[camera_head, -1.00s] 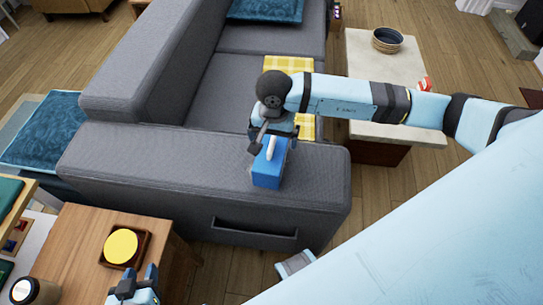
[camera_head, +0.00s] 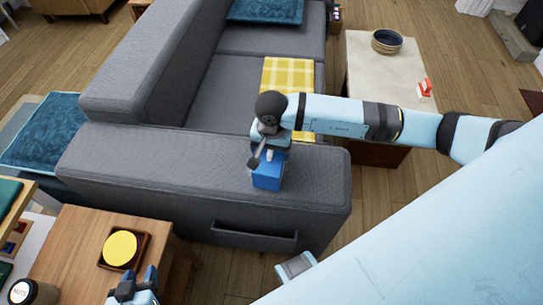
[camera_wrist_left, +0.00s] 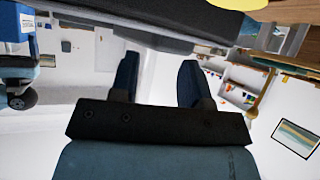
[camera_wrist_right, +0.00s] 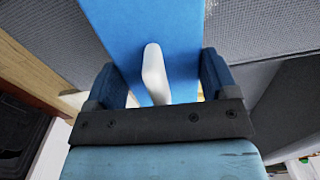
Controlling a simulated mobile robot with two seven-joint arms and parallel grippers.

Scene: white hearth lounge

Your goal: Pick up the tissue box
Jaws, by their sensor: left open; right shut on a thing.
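The blue tissue box (camera_head: 267,181) stands on the near grey sofa arm in the head view. A white tissue (camera_wrist_right: 154,72) sticks up from its top in the right wrist view. My right gripper (camera_head: 269,157) is over the box and shut on it, with one finger on each side of the blue body (camera_wrist_right: 118,20). The box still appears to be at the sofa arm's top. My left gripper (camera_head: 137,284) is open and empty at the bottom left, by the wooden side table. Its two fingers are apart in the left wrist view (camera_wrist_left: 157,80).
The grey sofa (camera_head: 120,165) has a yellow checked cloth (camera_head: 288,75) on its seat. A wooden side table (camera_head: 75,240) holds a yellow round item (camera_head: 120,247) in a tray and a jar (camera_head: 35,291). A pale coffee table (camera_head: 375,75) with a dark bowl (camera_head: 387,40) stands behind my right arm.

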